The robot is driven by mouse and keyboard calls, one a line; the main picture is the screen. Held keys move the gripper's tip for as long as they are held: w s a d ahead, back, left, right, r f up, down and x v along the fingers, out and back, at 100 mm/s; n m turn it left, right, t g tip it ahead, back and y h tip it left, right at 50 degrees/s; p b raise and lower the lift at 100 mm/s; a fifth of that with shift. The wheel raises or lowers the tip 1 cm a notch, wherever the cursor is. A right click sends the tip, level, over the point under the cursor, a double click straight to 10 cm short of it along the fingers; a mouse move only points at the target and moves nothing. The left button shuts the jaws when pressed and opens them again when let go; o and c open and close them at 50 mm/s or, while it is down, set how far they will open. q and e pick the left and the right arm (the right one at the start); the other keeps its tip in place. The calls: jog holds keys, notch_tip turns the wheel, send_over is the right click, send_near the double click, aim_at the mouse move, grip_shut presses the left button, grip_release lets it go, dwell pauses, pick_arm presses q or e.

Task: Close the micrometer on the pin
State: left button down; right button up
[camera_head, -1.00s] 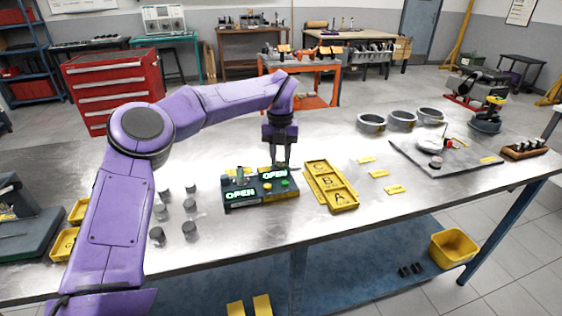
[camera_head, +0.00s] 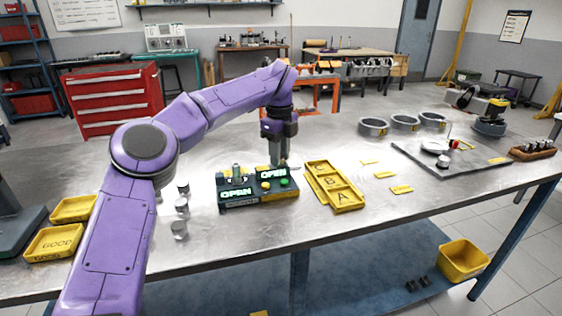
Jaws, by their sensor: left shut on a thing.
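The dark micrometer box (camera_head: 240,202) sits on the metal table in the camera_head view. Its two green displays both read OPEN. A small grey pin (camera_head: 237,171) stands upright at its left station. A yellow button (camera_head: 266,186) and a green button (camera_head: 284,183) are on its top. My left gripper (camera_head: 279,164) points down at the box's right rear station. It is shut on what looks like a pin, mostly hidden between the fingers; I cannot tell if the pin touches the station. My right gripper is not in view.
Several loose grey pins (camera_head: 179,229) stand left of the box, near my arm. A yellow lettered tray (camera_head: 361,202) lies just right of it. Metal rings (camera_head: 373,127) and a grey plate (camera_head: 470,177) are at the right.

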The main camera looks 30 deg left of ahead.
pick_arm(q)
jog(key=n+b, duration=0.2)
jog(key=n, duration=0.1)
jog(key=shift+f, duration=0.25)
jog(key=shift+r+n+b, duration=0.1)
jog(key=shift+n+b, duration=0.65)
jog(key=shift+n, duration=0.55)
jog(key=c, duration=0.8)
grip_release()
jog(key=shift+a, duration=0.2)
jog(key=shift+r, duration=0.35)
notch_tip(320, 180, up, 10)
jog(key=p, duration=0.6)
